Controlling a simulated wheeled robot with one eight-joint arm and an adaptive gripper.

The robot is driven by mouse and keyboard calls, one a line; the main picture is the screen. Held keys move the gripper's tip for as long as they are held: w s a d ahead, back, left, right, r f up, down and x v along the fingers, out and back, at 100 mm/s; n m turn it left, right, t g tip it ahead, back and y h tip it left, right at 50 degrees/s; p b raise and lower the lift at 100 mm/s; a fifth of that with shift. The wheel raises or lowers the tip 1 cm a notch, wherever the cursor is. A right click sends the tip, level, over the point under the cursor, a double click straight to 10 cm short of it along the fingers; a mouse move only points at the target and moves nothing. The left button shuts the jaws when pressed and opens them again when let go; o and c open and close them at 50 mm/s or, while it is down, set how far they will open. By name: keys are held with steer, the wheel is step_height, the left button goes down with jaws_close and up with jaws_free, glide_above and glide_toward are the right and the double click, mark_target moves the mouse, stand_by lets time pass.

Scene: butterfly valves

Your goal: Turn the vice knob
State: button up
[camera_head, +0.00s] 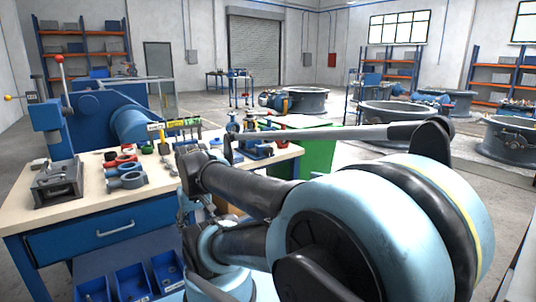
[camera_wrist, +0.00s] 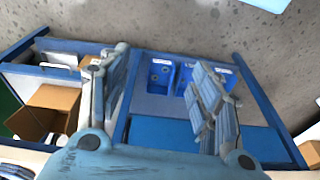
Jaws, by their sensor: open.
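A dark grey metal vice (camera_head: 57,185) sits on the left front corner of the wooden-topped workbench (camera_head: 90,222). Its knob is too small to make out for certain. In the wrist view, my gripper (camera_wrist: 162,95) has its two fingers wide apart with nothing between them. It points down past the bench front, over blue bins and a blue panel. The vice does not show in the wrist view. In the head view, my arm reaches in from the right to the bench's front, and the gripper's fingers cannot be made out there.
Loose clamps (camera_head: 125,175) and small tools lie on the bench, right of the vice. A blue machine with a red-knobbed lever (camera_head: 60,65) stands behind. Blue bins (camera_wrist: 160,75) and an open cardboard box (camera_wrist: 50,108) are under the bench. Grey floor is clear in front.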

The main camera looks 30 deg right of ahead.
steer(key=w+d+r+m+t+y, duration=0.1)
steer(key=w+r+m+y, duration=0.1)
steer(key=w+m, duration=0.35)
steer(key=w+d+r+m+t+y, duration=0.1)
steer(key=w+d+r+m+y, duration=0.1)
steer(key=w+m, duration=0.4)
steer(key=w+d+r+m+t+y, duration=0.2)
steer(key=w+d+r+m+t, duration=0.15)
steer(key=w+d+m, duration=0.6)
steer(key=w+d+m+t+h, duration=0.15)
steer(key=d+m+t, duration=0.5)
steer(key=d, duration=1.35)
steer(key=s+d+f+m+t+h, duration=0.1)
steer(key=s+d+m+t+h, duration=0.1)
steer(key=s+d+m, duration=0.35)
steer(key=s+d+m+t+h, duration=0.1)
steer(key=s+d+m+t, duration=0.15)
steer(key=d, duration=0.65)
steer(key=shift+n+g, duration=0.25)
steer(key=shift+g, duration=0.1)
steer(key=w, duration=1.1)
steer(key=w+a, duration=0.1)
steer(key=w, duration=0.4)
steer(key=shift+w+a+f, duration=0.1)
steer(key=shift+w, duration=0.05)
steer(key=shift+c, duration=0.4)
